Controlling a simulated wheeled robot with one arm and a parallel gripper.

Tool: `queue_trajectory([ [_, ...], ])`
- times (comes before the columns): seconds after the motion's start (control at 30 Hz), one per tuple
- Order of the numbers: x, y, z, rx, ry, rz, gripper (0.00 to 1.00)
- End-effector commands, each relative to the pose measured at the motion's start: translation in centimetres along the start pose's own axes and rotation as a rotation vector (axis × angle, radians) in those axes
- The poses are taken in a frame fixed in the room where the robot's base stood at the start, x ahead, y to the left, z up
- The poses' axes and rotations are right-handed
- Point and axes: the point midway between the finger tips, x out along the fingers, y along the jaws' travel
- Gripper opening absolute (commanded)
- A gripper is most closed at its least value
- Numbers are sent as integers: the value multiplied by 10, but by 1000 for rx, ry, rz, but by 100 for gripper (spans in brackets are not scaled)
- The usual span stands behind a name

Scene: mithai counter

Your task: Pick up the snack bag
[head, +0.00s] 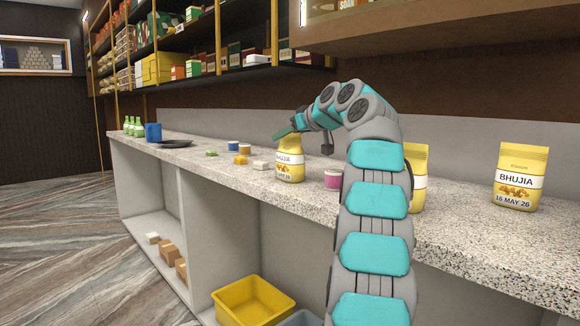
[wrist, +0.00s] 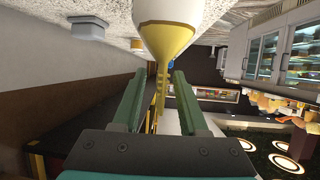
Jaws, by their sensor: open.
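A yellow snack bag (head: 290,160) with a white "BHUJIA" label stands upright on the speckled counter (head: 470,240). My gripper (head: 283,133) is at the height of its top edge. In the wrist view, the bag (wrist: 166,30) shows inverted, its thin top seal lying in line with the gap between the two green fingers (wrist: 158,76). The fingers are apart, and I cannot tell whether they touch the bag. A second Bhujia bag (head: 420,178) is partly hidden behind my arm. A third one (head: 520,176) stands at the far right.
A pink tub (head: 333,179) stands right of the first bag. Small blocks and tubs (head: 240,150), a dark plate (head: 175,144), a blue mug (head: 153,132) and green bottles (head: 132,126) lie leftward. A yellow bin (head: 252,302) sits below the counter.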

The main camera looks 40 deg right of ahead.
Motion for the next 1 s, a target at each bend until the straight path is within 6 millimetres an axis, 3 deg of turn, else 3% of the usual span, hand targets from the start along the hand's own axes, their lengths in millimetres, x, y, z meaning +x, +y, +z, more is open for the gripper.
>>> queue_trajectory([
  [0.1, 11, 1, 0, 1, 0, 0, 42],
  [0.3, 12, 1, 0, 1, 2, 1, 42],
  [0.7, 11, 0, 0, 0, 2, 1, 0],
  [1.0, 11, 0, 0, 0, 2, 0, 0],
])
